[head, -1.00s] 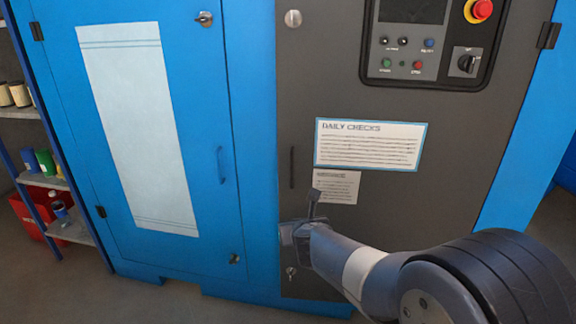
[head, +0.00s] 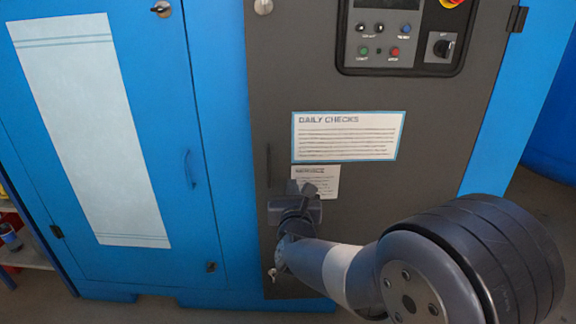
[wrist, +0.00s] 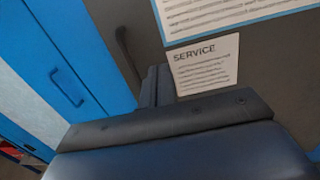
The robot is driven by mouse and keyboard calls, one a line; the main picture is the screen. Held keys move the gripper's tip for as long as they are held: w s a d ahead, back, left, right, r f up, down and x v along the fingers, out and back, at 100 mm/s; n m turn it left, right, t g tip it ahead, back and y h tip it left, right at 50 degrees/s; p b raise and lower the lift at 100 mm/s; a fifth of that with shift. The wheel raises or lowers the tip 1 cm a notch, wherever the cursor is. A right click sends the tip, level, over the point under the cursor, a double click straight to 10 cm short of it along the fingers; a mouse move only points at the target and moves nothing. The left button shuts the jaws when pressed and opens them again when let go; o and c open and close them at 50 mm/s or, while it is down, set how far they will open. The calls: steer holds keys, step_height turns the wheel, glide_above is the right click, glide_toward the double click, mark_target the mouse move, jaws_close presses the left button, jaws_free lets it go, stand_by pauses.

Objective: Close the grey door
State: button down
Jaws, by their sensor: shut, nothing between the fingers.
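The grey door (head: 440,110) fills the right part of the blue cabinet in the head view and looks flush with its frame. It carries a control panel, a paper sign and a dark vertical handle (head: 268,165) near its left edge. The handle also shows in the wrist view (wrist: 127,55). My gripper (head: 308,190) is shut and empty, in front of the door's lower left part, just right of and below the handle.
The blue door (head: 160,120) with a pale panel stands to the left, with its own handle (head: 190,168). Latches sit at the top (head: 263,6) and bottom (head: 271,273) of the grey door's left edge. A shelf (head: 25,250) stands at the far left. Floor shows at the lower right.

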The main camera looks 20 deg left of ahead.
mark_target(290, 159)
steer(key=x, duration=1)
steer(key=shift+w+a, duration=0.1)
steer(key=shift+w, duration=0.05)
steer(key=shift+w, duration=0.15)
